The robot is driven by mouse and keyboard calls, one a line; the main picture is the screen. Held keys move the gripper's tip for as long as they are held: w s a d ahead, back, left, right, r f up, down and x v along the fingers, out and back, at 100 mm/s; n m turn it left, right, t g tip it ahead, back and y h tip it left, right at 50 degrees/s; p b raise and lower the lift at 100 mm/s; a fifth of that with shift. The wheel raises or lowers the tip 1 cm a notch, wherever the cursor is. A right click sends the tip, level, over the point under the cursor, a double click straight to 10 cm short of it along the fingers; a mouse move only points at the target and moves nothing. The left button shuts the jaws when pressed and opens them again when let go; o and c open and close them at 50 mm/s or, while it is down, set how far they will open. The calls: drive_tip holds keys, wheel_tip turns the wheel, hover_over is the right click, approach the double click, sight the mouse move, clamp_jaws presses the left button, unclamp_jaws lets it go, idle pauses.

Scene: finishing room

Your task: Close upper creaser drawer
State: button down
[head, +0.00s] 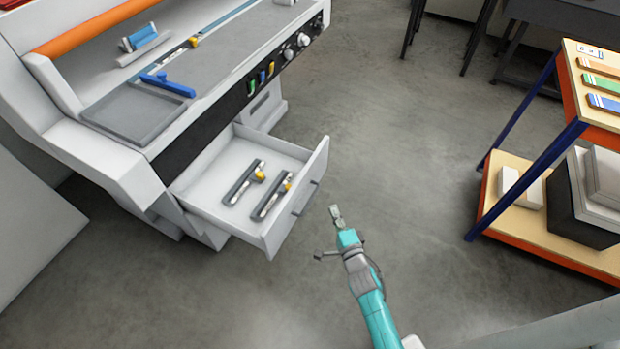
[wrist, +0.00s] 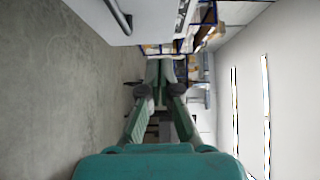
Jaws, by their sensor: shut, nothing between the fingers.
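The creaser (head: 215,85) is a large grey-white machine at the upper left of the head view. Its drawer (head: 283,224) is pulled well out below the control panel, with a grey bar handle (head: 305,198) on its front. Two dark tools with yellow knobs (head: 243,182) lie inside. My gripper (head: 335,211) is shut and empty, in front of the drawer front and a little to its right, apart from it. In the wrist view, the shut fingers (wrist: 159,68) point ahead; a pale panel with a handle (wrist: 120,15), apparently the drawer front, shows at the top left.
A shelf cart (head: 522,200) with boxes and coloured tools stands at the right. Dark tables (head: 560,18) are at the back. The concrete floor (head: 400,130) between creaser and cart is clear. A blue-handled tool (head: 167,84) lies on the creaser top.

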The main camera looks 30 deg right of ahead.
approach(309, 175)
drive_tip(key=w+d, duration=0.3)
drive_tip(key=shift+w+a+r, duration=0.1)
drive_tip(key=shift+w+a, duration=0.4)
drive_tip(key=shift+w, duration=0.25)
drive_tip(key=shift+w+a, duration=0.5)
drive_tip(key=shift+w, duration=0.25)
